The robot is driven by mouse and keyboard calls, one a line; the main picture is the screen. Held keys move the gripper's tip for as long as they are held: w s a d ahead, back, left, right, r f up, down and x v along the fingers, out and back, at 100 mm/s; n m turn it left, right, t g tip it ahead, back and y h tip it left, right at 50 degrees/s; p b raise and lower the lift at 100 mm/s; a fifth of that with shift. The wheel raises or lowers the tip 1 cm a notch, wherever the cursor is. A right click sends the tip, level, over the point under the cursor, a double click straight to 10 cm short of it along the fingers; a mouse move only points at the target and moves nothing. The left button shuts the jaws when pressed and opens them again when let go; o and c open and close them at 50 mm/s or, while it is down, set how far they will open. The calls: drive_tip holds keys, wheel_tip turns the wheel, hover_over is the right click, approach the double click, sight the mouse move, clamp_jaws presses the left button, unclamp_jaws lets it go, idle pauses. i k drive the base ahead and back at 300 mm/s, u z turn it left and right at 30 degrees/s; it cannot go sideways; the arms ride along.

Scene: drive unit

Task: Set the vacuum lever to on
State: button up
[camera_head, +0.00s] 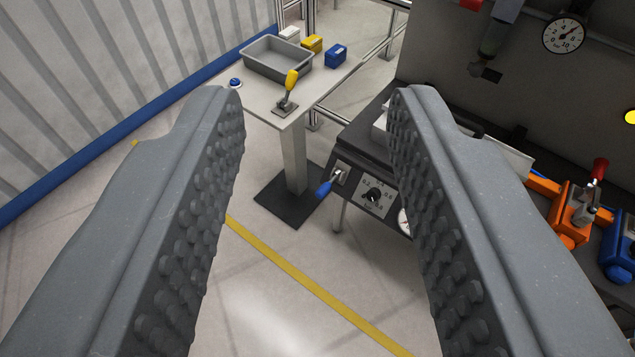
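A lever with a blue handle (324,188) sticks out of the dark front panel (372,186) of the bench, right of centre. Its handle slants down to the left. A black knob (373,194) with a printed scale is to its right on the panel. I can read no label naming the vacuum lever. My gripper (316,98) is open and empty, with its two grey studded fingers wide apart. The lever shows between the fingers, apart from them and farther off. The right finger hides part of the panel and a small gauge (404,222).
A yellow-handled lever (290,83) stands on the grey table (262,96), near a grey tray (278,58) and small boxes. An orange clamp (568,208) with a red handle and a blue one (622,250) are at right. Floor with a yellow line (300,280) is clear.

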sight(323, 190)
drive_tip(key=i, duration=0.9)
drive_tip(key=z, duration=0.05)
